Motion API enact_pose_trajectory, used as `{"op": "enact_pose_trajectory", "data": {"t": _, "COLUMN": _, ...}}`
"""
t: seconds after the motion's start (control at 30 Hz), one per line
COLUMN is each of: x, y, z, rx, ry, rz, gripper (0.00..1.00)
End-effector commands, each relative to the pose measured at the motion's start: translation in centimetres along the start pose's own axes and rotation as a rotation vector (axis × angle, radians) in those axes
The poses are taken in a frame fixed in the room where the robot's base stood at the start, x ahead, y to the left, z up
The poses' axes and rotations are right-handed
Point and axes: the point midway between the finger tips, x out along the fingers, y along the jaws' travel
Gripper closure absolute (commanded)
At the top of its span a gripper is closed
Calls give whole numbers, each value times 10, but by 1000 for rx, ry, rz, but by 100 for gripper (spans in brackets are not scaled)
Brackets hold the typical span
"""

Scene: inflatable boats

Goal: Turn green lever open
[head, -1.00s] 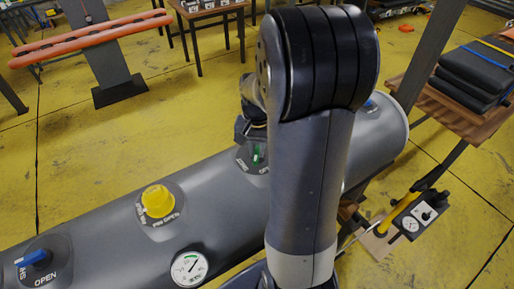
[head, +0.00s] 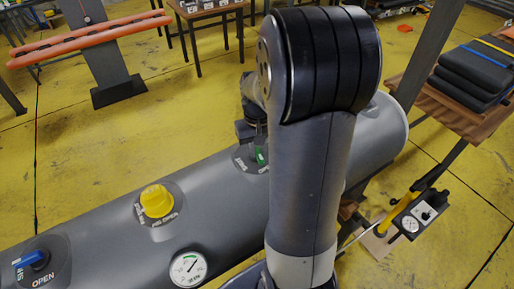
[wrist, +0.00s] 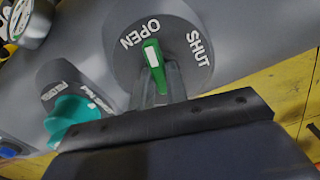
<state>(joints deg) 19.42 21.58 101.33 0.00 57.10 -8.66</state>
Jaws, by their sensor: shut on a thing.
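The green lever (wrist: 153,58) sits on a round dark plate (wrist: 128,62) on the grey boat tube. In the wrist view its white-striped tip points near the word OPEN, on the OPEN side of the gap between OPEN and SHUT. My gripper (wrist: 160,82) is shut on the lever, its fingers on either side. The fingers hide the lever's lower part. In the head view the green lever (head: 261,157) shows just below my gripper (head: 256,143), partly beside my arm.
A yellow knob (head: 157,201), a blue lever (head: 31,259) and a pressure gauge (head: 187,269) sit on the same tube (head: 105,225). A teal knob (wrist: 75,118) is close to my gripper in the wrist view. A pump with a gauge (head: 411,224) stands at the right.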

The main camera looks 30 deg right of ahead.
Motion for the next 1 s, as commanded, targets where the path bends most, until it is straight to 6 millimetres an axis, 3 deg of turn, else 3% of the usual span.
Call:
{"op": "enact_pose_trajectory", "data": {"t": 0.4, "x": -1, "y": 2, "z": -1, "rx": -206, "ry": 2, "rz": 0, "gripper": 100}}
{"op": "enact_pose_trajectory", "data": {"t": 0.97, "x": -1, "y": 2, "z": -1, "rx": -239, "ry": 2, "rz": 1, "gripper": 100}}
{"op": "enact_pose_trajectory", "data": {"t": 1.0, "x": -1, "y": 2, "z": -1, "rx": -239, "ry": 2, "rz": 1, "gripper": 83}}
